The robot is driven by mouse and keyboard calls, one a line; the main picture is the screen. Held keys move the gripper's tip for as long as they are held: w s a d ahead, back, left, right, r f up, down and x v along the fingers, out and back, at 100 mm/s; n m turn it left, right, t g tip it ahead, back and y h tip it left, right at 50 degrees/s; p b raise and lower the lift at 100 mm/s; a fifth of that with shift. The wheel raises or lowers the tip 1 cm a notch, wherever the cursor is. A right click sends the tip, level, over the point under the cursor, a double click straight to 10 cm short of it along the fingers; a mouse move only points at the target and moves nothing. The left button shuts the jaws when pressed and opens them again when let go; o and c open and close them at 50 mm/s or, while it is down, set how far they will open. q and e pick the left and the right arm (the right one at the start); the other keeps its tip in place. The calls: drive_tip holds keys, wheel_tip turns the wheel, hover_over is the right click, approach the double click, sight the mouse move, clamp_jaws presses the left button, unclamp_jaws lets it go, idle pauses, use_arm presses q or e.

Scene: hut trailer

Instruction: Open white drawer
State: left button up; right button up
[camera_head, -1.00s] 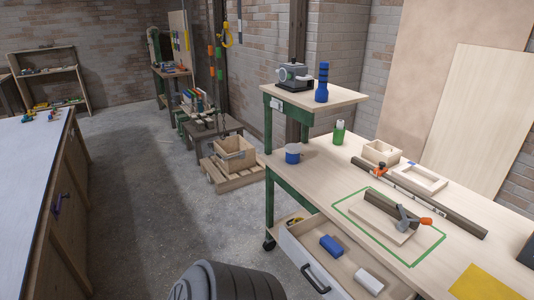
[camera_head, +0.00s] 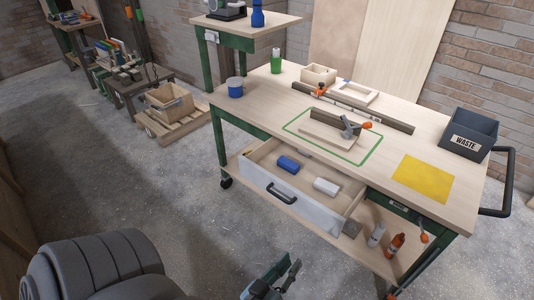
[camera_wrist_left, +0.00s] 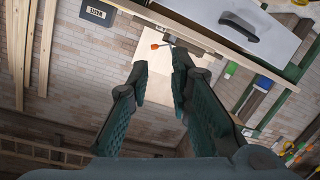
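The white drawer (camera_head: 325,213) under the workbench top stands pulled out in the head view, with its inside showing. Its dark handle (camera_head: 282,194) is on the front panel. A blue block (camera_head: 288,164) and a white block (camera_head: 327,186) lie inside. My left gripper (camera_head: 283,272) is at the bottom of the head view, in front of and apart from the drawer. In the left wrist view its fingers (camera_wrist_left: 160,66) are spread with nothing between them. That view, turned over, shows the handle (camera_wrist_left: 238,26) and white front (camera_wrist_left: 268,38) at upper right. My right gripper is out of view.
The workbench top (camera_head: 255,105) carries a clamp, wooden boxes, a yellow sheet (camera_head: 422,178) and a waste bin (camera_head: 468,134). A lower shelf (camera_head: 365,245) holds bottles. Grey floor (camera_head: 150,200) is clear left of the bench.

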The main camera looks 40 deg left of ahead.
use_arm(q)
drive_tip(key=s+a+f+g+b, duration=0.1)
drive_tip(key=s+a+f+g, duration=0.2)
drive_tip(key=a+f, duration=0.5)
drive_tip(key=s+a+f+n+g+b, duration=0.1)
drive_tip(key=s+a+f+g, duration=0.25)
drive_tip(key=f, duration=0.85)
drive_tip(key=s+a+f+g+b, duration=0.25)
drive_tip(key=a+f, duration=0.35)
drive_tip(key=f, duration=0.4)
drive_tip(key=n+t+h+b, duration=0.1)
drive_tip(key=n+t+b, duration=0.75)
drive_tip(key=n, duration=0.25)
approach(281, 199)
drive_tip(key=f+p+v, duration=0.1)
drive_tip(key=v, duration=0.2)
drive_tip(key=b+x, duration=0.1)
drive_tip(key=x, duration=0.3)
drive_tip(key=b+x, duration=0.2)
drive_tip(key=x, duration=0.3)
drive_tip(key=b+x, duration=0.1)
drive_tip(key=x, duration=0.3)
drive_tip(key=shift+w+r, duration=0.25)
drive_tip(key=shift+w, duration=0.1)
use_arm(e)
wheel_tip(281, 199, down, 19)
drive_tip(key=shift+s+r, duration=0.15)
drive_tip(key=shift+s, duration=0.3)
